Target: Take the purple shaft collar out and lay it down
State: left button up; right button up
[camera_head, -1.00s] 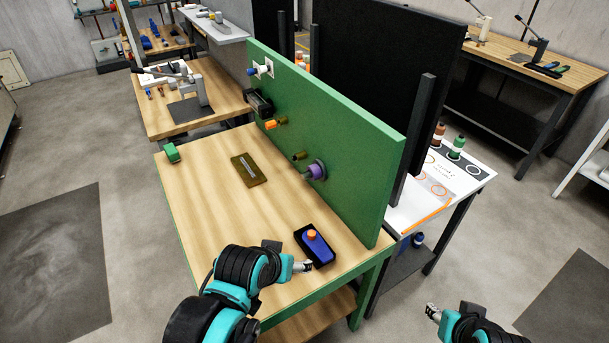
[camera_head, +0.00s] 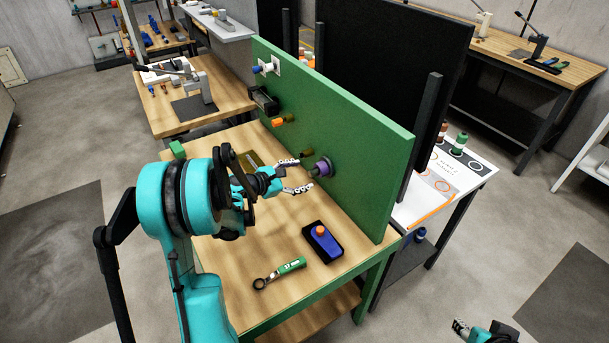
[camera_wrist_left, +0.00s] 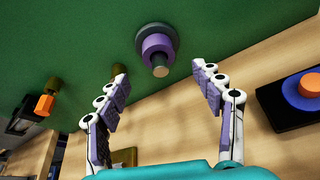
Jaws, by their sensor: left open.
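The purple shaft collar (camera_head: 323,167) sits on a peg with a grey round base on the green upright panel. In the left wrist view the collar (camera_wrist_left: 157,46) is around the peg, whose end pokes out of it. My left gripper (camera_head: 302,175) is open and empty just in front of the collar. In the left wrist view its two fingers (camera_wrist_left: 162,82) are spread wide, with the collar ahead between and beyond the tips. My right gripper (camera_head: 460,328) is low at the right, far from the bench; its fingers are too small to read.
The green panel (camera_head: 350,130) stands along the bench's far side. A black tray (camera_head: 337,248) with a blue and orange part and a green-handled tool (camera_head: 291,265) lie on the wooden bench top (camera_head: 250,310). Other fittings, one with an orange tip (camera_head: 278,122), stick out of the panel.

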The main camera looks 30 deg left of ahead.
aim_at(310, 174)
pick_arm(q)
jog(key=shift+w+f, duration=0.35)
jog(key=shift+w, duration=0.2)
jog(key=b+x, duration=0.2)
jog(key=x, duration=0.4)
jog(key=shift+w+d+f, duration=0.1)
jog(key=shift+w+d, duration=0.1)
jog(key=shift+w, duration=0.15)
jog(key=c, duration=1.4)
jog(key=shift+s+a, duration=0.1)
jog(key=shift+s, duration=0.05)
jog(key=shift+s+a+b, duration=0.2)
jog(key=shift+s+a, duration=0.15)
jog(key=shift+s, duration=0.2)
jog(key=shift+s+a+b, duration=0.15)
jog(key=shift+s+a, duration=0.2)
jog(key=shift+s, duration=0.25)
jog(key=shift+s+a+b, duration=0.15)
jog(key=shift+s+a, duration=0.35)
jog(key=shift+s, duration=0.35)
jog(key=shift+s+a+b, duration=0.15)
jog(key=shift+s+a, duration=0.35)
jog(key=shift+s, duration=0.4)
jog(key=shift+s+a+b, duration=0.15)
jog(key=shift+s+a, duration=0.35)
jog(key=shift+s, duration=0.35)
